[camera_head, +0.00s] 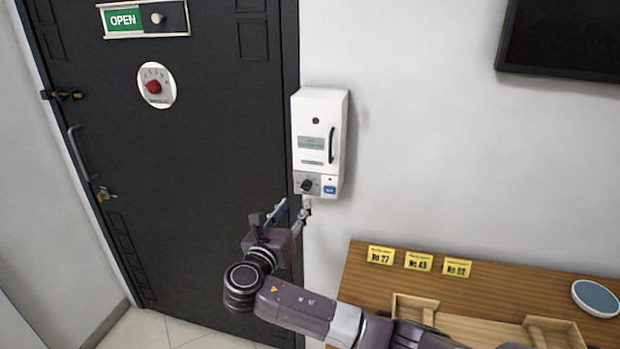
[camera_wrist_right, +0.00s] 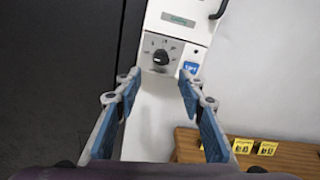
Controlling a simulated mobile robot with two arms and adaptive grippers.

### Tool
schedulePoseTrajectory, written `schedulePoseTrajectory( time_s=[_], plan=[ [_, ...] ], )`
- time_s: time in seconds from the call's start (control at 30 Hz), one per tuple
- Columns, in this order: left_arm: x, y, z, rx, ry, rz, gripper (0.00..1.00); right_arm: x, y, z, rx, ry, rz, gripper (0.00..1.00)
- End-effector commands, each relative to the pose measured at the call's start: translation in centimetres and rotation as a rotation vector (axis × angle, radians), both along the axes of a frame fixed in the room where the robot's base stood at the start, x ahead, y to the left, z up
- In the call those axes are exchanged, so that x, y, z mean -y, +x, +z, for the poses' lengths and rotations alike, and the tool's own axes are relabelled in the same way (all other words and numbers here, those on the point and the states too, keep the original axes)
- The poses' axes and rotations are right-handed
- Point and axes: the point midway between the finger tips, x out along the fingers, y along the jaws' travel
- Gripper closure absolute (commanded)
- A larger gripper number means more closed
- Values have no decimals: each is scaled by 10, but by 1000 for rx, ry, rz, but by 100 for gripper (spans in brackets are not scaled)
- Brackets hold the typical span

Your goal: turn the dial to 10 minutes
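A white wall box (camera_head: 321,130) hangs beside the black door, with a small black dial (camera_head: 307,185) low on its front and a blue button to the dial's right. In the right wrist view the dial (camera_wrist_right: 160,57) shows marks around it, too small to read. My right gripper (camera_head: 292,207) is just below the box. In the right wrist view its fingers (camera_wrist_right: 159,82) are apart with nothing between them, and the dial lies beyond the tips. My left gripper is not in view. A second, red dial (camera_head: 153,87) on a white plate is on the door.
The black door (camera_head: 215,150) carries an OPEN sign (camera_head: 146,19) and a handle. A wooden table (camera_head: 490,291) with yellow tags, wooden trays and a round blue-topped object (camera_head: 596,297) stands at lower right. A dark screen (camera_head: 566,38) hangs at upper right.

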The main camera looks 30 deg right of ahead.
Motion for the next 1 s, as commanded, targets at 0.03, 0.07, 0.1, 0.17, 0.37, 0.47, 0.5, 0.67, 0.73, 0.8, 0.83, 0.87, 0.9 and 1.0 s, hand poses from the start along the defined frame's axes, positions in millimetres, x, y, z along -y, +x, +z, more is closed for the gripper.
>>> schedulePoseTrajectory(
  time_s=[0.03, 0.07, 0.1, 0.17, 0.37, 0.47, 0.5, 0.67, 0.73, 0.8, 0.83, 0.87, 0.9, 1.0],
  plan=[
    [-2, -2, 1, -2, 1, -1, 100, 2, 2, 2, -1, -5, 0, 63],
    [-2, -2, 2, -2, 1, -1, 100, 4, 3, 2, -2, -6, -1, 63],
    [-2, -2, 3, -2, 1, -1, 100, 7, 6, 3, -1, -7, -2, 63],
    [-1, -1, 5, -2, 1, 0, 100, 15, 11, 3, -2, -7, -3, 63],
    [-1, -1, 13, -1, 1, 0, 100, 42, 31, 3, -2, -5, -3, 63],
    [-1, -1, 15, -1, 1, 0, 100, 51, 39, 2, -1, -4, -3, 63],
    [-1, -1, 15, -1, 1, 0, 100, 54, 41, 2, -1, -4, -2, 63],
    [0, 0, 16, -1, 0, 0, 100, 61, 47, 1, 0, -3, 0, 63],
    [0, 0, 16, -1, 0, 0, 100, 61, 47, 0, -1, -2, 0, 63],
    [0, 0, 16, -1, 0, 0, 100, 61, 47, 0, 0, -1, 0, 63],
    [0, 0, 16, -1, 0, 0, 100, 61, 47, 0, 0, -1, 0, 63],
    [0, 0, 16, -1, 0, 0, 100, 61, 47, 0, 0, -1, 0, 63],
    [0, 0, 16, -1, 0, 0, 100, 61, 47, 0, 0, -1, 0, 63],
    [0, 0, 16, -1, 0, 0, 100, 61, 47, 0, 0, -1, 0, 72]
  ],
)
